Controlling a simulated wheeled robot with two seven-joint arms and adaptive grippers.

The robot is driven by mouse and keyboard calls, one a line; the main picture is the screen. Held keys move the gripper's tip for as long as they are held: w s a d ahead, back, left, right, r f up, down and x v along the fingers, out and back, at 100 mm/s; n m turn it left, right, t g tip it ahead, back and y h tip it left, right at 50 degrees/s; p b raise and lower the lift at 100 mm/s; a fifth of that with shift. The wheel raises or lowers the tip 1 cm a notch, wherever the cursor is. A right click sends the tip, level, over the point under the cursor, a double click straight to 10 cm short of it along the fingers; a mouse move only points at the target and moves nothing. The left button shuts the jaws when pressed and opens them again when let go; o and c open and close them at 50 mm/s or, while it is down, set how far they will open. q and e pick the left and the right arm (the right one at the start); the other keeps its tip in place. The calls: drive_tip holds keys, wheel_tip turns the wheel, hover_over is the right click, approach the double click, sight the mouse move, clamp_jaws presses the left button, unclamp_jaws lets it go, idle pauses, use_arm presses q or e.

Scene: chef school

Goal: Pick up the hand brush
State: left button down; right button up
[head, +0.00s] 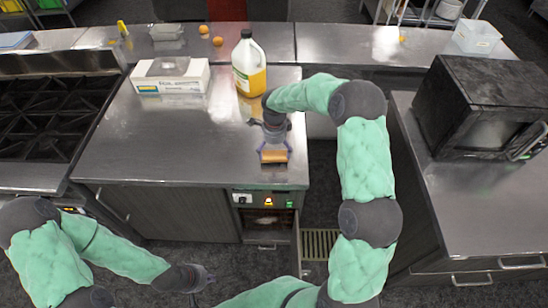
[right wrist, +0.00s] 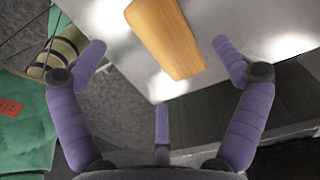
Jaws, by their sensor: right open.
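The hand brush shows as a tan wooden block (head: 273,156) near the front right edge of the steel counter (head: 200,150). It also shows in the right wrist view (right wrist: 168,38), where its top end is cut off and no bristles are visible. My right gripper (head: 274,146) is just above it, pointing down, with purple fingers. In the right wrist view my right gripper (right wrist: 160,60) is open, its fingers spread on either side of the wood and apart from it. My left gripper (head: 202,279) is low in front of the counter, away from the brush; its fingers are too small to read.
A yellow-filled jug (head: 249,65) stands behind the right gripper, with a white box (head: 170,76) to its left. A stove (head: 55,115) is at left and a dark microwave (head: 485,108) at right. The counter left of the brush is clear.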

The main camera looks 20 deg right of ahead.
sight(274, 157)
drive_tip(key=shift+w+d+f, duration=0.1)
drive_tip(key=shift+f, duration=2.9)
drive_tip(key=shift+r, duration=0.1)
drive_tip(key=c, duration=1.3)
